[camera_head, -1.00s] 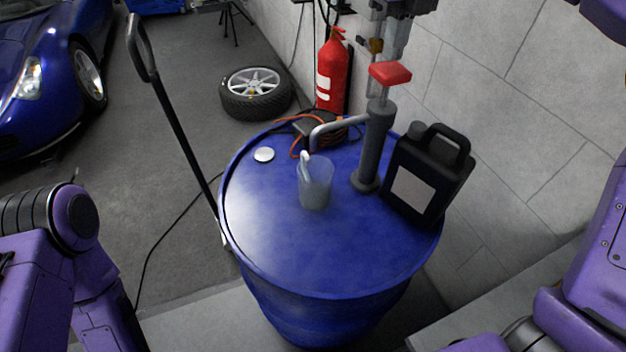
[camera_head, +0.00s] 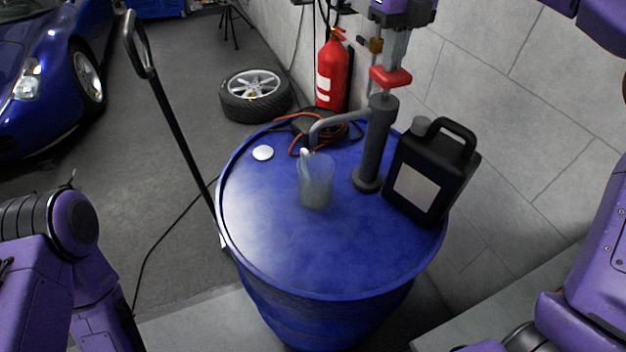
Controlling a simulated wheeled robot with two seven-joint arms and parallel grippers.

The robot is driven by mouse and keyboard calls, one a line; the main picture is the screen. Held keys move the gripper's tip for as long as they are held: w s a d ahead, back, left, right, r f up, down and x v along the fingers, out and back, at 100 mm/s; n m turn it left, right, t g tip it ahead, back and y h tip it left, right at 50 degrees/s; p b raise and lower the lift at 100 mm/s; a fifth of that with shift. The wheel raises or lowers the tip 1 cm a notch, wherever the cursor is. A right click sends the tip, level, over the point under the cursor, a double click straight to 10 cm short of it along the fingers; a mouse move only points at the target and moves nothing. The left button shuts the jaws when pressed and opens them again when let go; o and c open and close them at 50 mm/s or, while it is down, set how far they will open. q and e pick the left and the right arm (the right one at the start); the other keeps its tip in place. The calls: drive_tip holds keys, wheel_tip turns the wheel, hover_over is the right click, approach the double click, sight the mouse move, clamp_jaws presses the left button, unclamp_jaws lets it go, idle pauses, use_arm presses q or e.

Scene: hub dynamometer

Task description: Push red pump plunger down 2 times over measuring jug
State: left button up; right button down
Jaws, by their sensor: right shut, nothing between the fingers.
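The red pump plunger (camera_head: 390,78) tops the grey pump cylinder (camera_head: 375,145), which stands upright on the blue drum (camera_head: 290,250). A short length of rod shows between plunger and cylinder. The pump's bent spout (camera_head: 338,123) reaches left over the translucent measuring jug (camera_head: 317,184), which stands on the drum. My right gripper (camera_head: 394,66) comes down from the top edge, shut and empty. Its fingertips are at the top of the plunger and appear to touch it. My left gripper is out of view; only part of my left arm shows at the left.
A black canister (camera_head: 432,175) stands close right of the pump. A white cap (camera_head: 263,153) and an orange cable (camera_head: 297,135) lie on the drum. A black upright handle (camera_head: 175,125) stands left of it. A fire extinguisher (camera_head: 331,72) and a wheel (camera_head: 256,94) are behind.

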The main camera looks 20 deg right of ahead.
drive_tip(key=shift+f+b, duration=0.95)
drive_tip(key=shift+f, duration=0.85)
wheel_tip(320, 180, up, 7)
drive_tip(key=p, duration=0.7)
drive_tip(key=shift+r, duration=0.15)
idle(0.4)
wheel_tip(320, 180, up, 6)
drive_tip(key=p, duration=0.6)
